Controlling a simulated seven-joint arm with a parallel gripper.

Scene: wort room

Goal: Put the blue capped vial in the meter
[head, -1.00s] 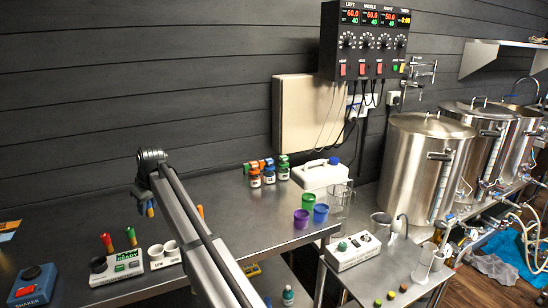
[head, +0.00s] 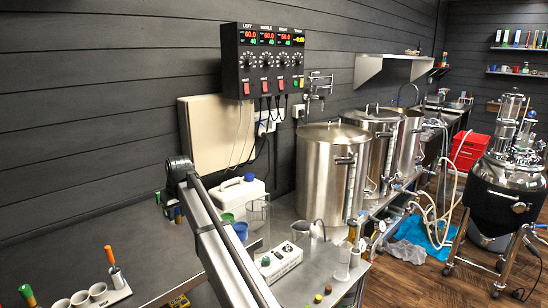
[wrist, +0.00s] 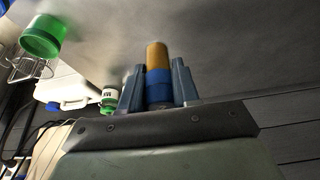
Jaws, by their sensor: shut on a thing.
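My gripper (wrist: 157,85) is shut on the blue capped vial (wrist: 157,56) in the wrist view, which is upside down. The fingers flank the vial's blue cap, and its amber body sticks out beyond the fingertips. The vial appears clear of the steel table. In the head view my arm link covers the gripper and the vial. A white instrument box (head: 283,264) with a round green part on top stands on the lower steel bench. I cannot tell for sure whether it is the meter.
A white canister (head: 238,193), a blue cup (head: 241,231) and a green cup (head: 227,218) stand near my arm; the green cup also shows in the wrist view (wrist: 43,36). A white holder with round openings (head: 97,292) is at lower left. Large steel kettles (head: 325,178) stand at right.

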